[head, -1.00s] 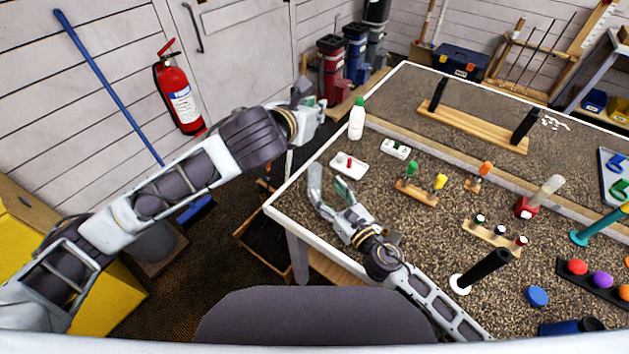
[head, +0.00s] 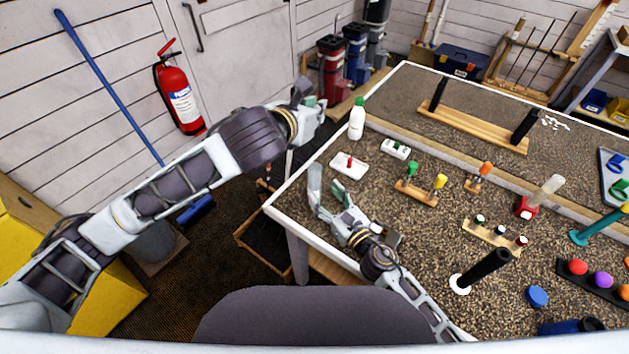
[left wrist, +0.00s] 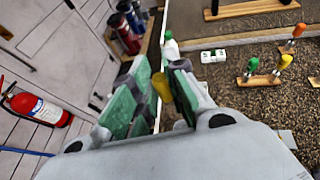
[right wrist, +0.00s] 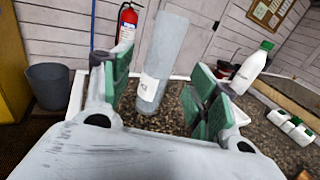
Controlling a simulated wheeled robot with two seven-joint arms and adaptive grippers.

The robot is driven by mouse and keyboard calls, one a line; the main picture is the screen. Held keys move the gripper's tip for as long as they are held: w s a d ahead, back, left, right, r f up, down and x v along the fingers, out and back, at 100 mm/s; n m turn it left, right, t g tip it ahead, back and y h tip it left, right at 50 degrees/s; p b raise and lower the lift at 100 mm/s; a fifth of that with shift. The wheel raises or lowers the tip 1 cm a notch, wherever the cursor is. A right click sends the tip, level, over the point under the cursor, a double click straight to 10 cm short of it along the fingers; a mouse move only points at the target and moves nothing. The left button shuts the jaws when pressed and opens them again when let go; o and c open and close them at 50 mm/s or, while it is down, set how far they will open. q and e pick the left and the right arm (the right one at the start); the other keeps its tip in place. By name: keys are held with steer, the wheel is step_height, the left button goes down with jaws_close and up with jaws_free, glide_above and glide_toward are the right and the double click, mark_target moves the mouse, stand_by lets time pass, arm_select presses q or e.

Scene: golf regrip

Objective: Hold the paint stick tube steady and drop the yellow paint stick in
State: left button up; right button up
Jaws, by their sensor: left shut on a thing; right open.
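My left gripper (head: 314,103) is held above the floor beyond the table's far left edge. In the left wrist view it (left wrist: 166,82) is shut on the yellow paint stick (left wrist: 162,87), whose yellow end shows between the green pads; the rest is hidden. The paint stick tube (right wrist: 165,50), pale, see-through and white-labelled, shows between the fingers of my right gripper (right wrist: 158,78). These fingers are open, with gaps beside the tube. In the head view the tube (head: 315,178) appears upright near the table's left edge, at my right gripper (head: 332,192).
A white bottle with a green cap (head: 357,119) and a white tray with a red item (head: 349,165) stand near the tube. A wooden block (head: 416,193) holds green and yellow grips.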

mark_target(318, 185)
steer(key=shift+x, duration=3.3)
steer(key=c, duration=1.1)
